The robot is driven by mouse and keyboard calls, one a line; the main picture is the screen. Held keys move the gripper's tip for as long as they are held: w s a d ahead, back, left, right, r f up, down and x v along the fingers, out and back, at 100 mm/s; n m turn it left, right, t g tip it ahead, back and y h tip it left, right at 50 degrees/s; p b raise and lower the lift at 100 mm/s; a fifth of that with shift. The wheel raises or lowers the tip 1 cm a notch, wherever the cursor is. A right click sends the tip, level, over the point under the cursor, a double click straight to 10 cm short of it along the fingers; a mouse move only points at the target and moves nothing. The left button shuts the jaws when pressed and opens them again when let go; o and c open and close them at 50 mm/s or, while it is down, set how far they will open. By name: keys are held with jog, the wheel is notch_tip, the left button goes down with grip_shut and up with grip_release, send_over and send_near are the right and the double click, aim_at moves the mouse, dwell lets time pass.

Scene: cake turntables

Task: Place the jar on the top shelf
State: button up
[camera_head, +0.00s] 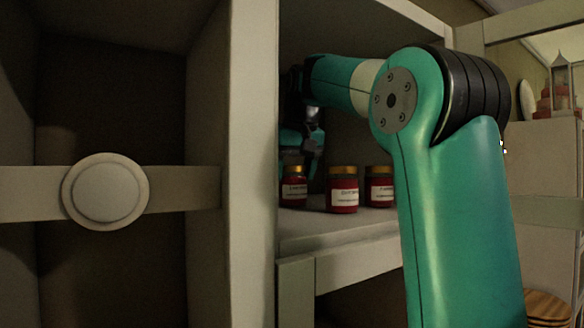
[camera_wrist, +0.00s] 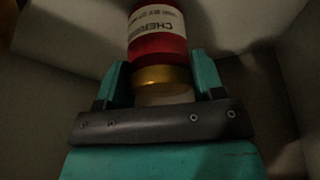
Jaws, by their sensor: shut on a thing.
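My gripper (camera_wrist: 161,78) is shut on the gold lid of a red jar (camera_wrist: 157,45) with a white label reading "CHER…". In the head view this appears to be the leftmost jar (camera_head: 293,192), just below my gripper (camera_head: 294,165), beside the cabinet's upright. It is upright over the shelf (camera_head: 325,228); I cannot tell whether its base touches. Two similar red jars with gold lids stand to its right, one in the middle (camera_head: 342,190) and one farther right (camera_head: 379,188), partly behind my arm.
A thick pale upright (camera_head: 252,150) borders the shelf on the left. A rail with a round knob (camera_head: 105,192) crosses a dark compartment farther left. Another shelf opening lies below. At the far right are a pale cabinet (camera_head: 540,160) and a striped round object (camera_head: 546,306).

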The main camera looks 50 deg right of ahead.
jog(key=o, duration=1)
jog(key=shift+a+r, duration=0.1)
jog(key=shift+r, duration=0.25)
jog(key=s+a+r+b, duration=0.1)
jog(key=s+a+b, duration=0.1)
jog(key=s, duration=0.2)
jog(key=s+a+r+b, duration=0.1)
jog(key=s+a+b, duration=0.1)
jog(key=s, duration=0.2)
jog(key=s+a+r+b, duration=0.2)
jog(key=s+b, duration=0.1)
jog(key=s, duration=0.1)
jog(key=shift+s+a, duration=0.15)
jog(key=shift+a, duration=0.05)
